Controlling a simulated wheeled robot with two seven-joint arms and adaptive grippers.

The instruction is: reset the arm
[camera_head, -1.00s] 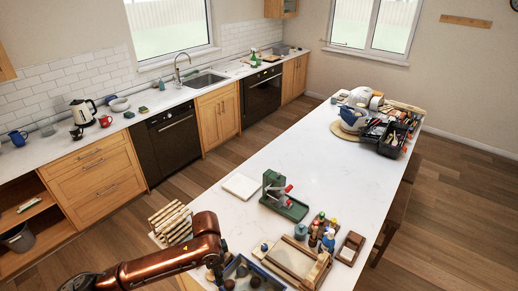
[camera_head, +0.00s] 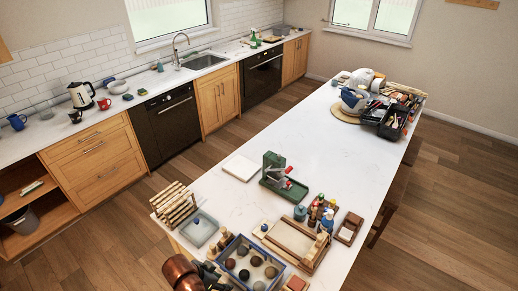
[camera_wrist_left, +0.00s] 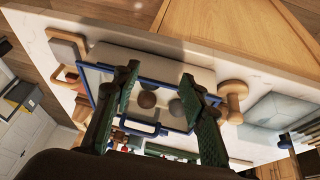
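My left arm comes in at the bottom edge in the head view, with its copper-coloured link low beside the island. The dark left gripper (camera_head: 212,274) is partly cut off there, close to the blue-rimmed tray of clay balls (camera_head: 248,265). In the left wrist view the two green-padded fingers of the left gripper (camera_wrist_left: 160,85) stand apart with nothing held between them. The blue-rimmed tray (camera_wrist_left: 150,74) and its balls show beyond the fingers. My right gripper is in neither view.
The white island holds a wooden rack (camera_head: 174,204), a small grey tray (camera_head: 199,229), a green press (camera_head: 284,178), a wooden board (camera_head: 294,240), several bottles and a black tool caddy (camera_head: 391,119). The middle of the island is clear.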

